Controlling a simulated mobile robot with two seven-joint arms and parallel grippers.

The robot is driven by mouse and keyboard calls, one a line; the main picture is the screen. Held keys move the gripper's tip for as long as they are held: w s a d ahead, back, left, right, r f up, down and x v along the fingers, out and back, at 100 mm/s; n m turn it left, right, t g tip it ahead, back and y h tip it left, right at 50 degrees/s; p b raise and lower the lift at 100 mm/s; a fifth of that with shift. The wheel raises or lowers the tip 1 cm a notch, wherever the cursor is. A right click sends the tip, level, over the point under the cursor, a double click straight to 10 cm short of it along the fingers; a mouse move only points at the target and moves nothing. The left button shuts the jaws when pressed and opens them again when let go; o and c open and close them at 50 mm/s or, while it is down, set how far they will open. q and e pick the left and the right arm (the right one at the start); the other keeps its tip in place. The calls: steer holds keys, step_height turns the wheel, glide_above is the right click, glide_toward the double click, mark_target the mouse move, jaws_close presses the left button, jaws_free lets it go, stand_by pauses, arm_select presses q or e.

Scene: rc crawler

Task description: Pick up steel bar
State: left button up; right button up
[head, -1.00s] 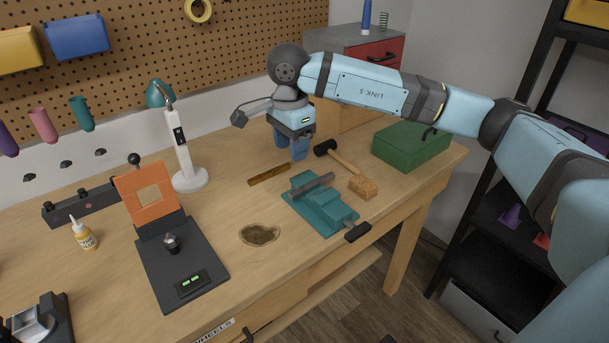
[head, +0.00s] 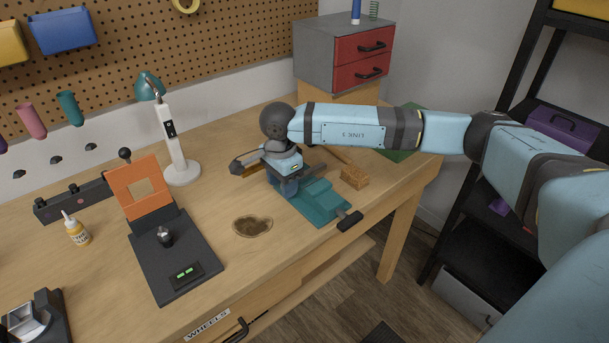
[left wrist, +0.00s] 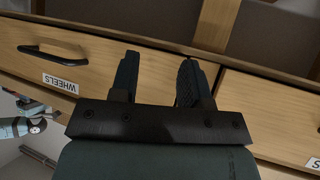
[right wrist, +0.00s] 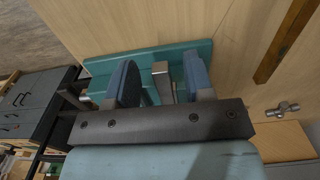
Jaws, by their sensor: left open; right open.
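The steel bar (right wrist: 162,78) is a grey metal piece at the teal vise (right wrist: 145,58). In the right wrist view its end shows between the two open blue fingers of my right gripper (right wrist: 161,78), and no firm contact can be made out. In the head view my right gripper (head: 287,186) is low over the left part of the vise (head: 318,206) and covers most of the bar. My left gripper (left wrist: 155,78) is open and empty in front of the bench drawers and is outside the head view.
A tan block (head: 355,177) and a hammer handle (head: 347,157) lie just behind the vise. A green box (head: 400,155) is partly behind my right arm. A black device with an orange panel (head: 142,188) and a lamp (head: 180,170) stand left. Bench around the dark stain (head: 253,226) is clear.

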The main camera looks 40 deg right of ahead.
jaws_close()
steer(key=shift+r, duration=0.1)
